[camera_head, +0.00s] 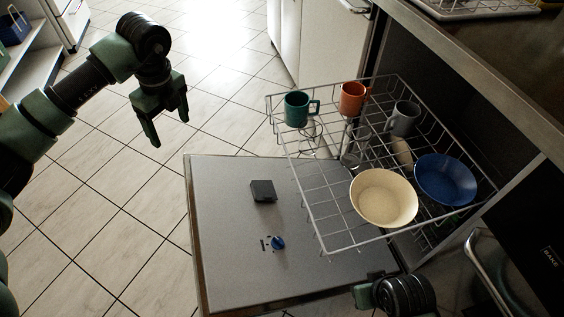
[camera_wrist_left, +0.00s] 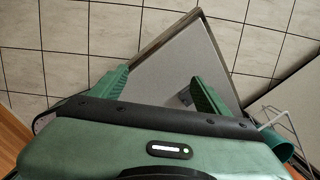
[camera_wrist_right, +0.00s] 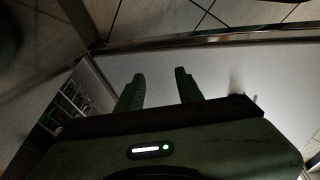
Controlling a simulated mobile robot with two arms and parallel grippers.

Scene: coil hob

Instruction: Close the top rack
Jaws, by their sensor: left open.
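The top rack (camera_head: 334,251) is a grey wire rack pulled out of the dishwasher, over the lowered door (camera_head: 225,215). It holds a teal mug (camera_head: 297,109), an orange mug (camera_head: 352,98), a grey mug (camera_head: 403,118), a cream bowl (camera_head: 384,198) and a blue bowl (camera_head: 445,180). My left gripper (camera_head: 169,132) is open and empty, left of the rack and apart from it. My right gripper (camera_wrist_right: 160,73) is open and empty near the door's panel; in the head view only its wrist part shows at the bottom edge.
A counter (camera_head: 480,70) runs above the dishwasher opening. An oven handle (camera_head: 485,272) stands out at the lower right. White cabinets (camera_head: 325,45) are behind the rack. The tiled floor (camera_head: 120,210) on the left is clear.

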